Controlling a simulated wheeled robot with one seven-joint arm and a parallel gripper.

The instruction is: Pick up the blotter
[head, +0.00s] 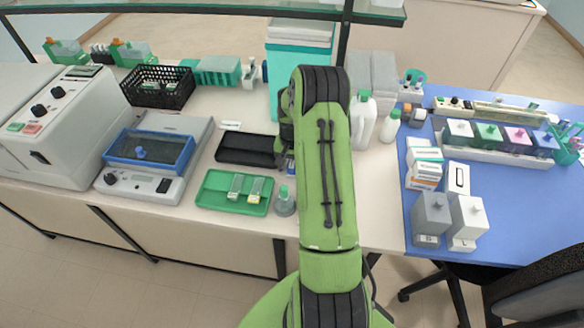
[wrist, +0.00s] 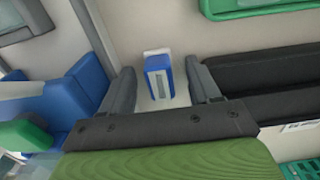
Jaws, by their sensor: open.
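A small blue block with a grey strip on its face and a white part at its far end, seemingly the blotter (wrist: 158,80), lies on the pale bench in the wrist view. My gripper (wrist: 161,70) is open, with one dark finger on each side of the blotter in the picture. A gap shows between the blotter and each finger, and I cannot tell the height of the fingers above it. In the head view my green arm covers most of this spot. Only a little blue (head: 290,167) shows at the arm's left edge.
A black tray (head: 246,161) lies close beside the gripper, with a green tray (head: 212,200) holding slides in front of it. White bottles (head: 363,122) stand right of my arm.

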